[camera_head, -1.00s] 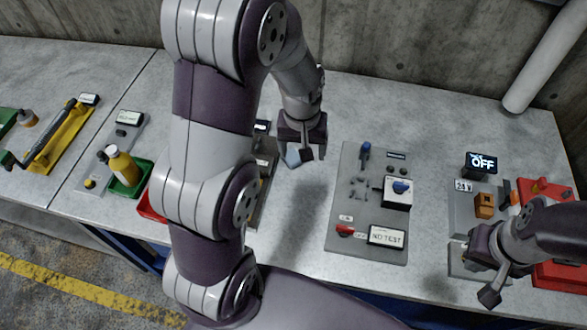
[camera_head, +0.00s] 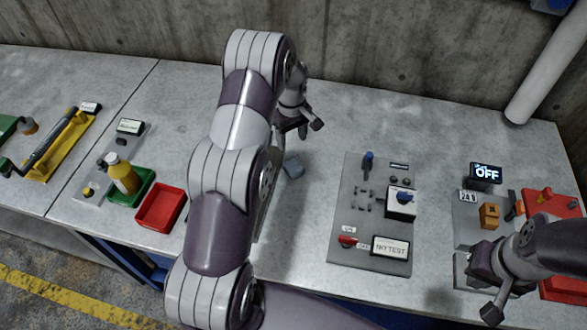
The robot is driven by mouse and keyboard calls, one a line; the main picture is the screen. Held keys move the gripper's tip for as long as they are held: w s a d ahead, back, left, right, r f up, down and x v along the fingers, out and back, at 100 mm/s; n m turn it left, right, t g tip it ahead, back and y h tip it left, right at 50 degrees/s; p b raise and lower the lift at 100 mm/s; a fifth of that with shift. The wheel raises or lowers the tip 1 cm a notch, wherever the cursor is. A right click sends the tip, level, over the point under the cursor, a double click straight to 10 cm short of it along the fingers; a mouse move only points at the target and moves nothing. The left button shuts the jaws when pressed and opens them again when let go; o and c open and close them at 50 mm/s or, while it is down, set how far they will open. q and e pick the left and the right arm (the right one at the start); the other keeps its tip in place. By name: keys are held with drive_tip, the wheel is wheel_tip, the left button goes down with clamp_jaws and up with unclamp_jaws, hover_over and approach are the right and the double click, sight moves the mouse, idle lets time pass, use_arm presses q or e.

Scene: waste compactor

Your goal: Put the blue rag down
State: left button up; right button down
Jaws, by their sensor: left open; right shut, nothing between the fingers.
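My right gripper (camera_head: 484,290) is shut and empty at the lower right, over the front part of the table.
The control panel (camera_head: 345,205) with switches stands right of the rag. A red tray (camera_head: 153,221) and a green tray (camera_head: 148,181) with a yellow bottle (camera_head: 122,172) stand left. A display reading OFF (camera_head: 486,174) stands right. Bare table (camera_head: 400,115) lies behind the panel.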

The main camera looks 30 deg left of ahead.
use_arm(q)
drive_tip(key=p, duration=0.2)
hover_over(293, 165)
drive_tip(key=f, duration=0.6)
drive_tip(key=shift+w+a+f, duration=0.15)
drive_tip(key=shift+w+a, duration=0.05)
drive_tip(key=shift+w, duration=0.1)
drive_tip(key=f, duration=0.1)
drive_tip(key=f+p, duration=0.2)
drive_tip(key=f, duration=0.1)
drive_tip(key=shift+s+d, duration=0.25)
drive_tip(key=shift+s, duration=0.1)
drive_tip(key=shift+f, duration=0.35)
drive_tip(key=shift+w+f, duration=0.1)
drive_tip(key=shift+f, duration=0.1)
drive_tip(key=c, duration=0.7)
drive_tip(key=shift+c, duration=0.4)
drive_tip(key=shift+r, duration=0.15)
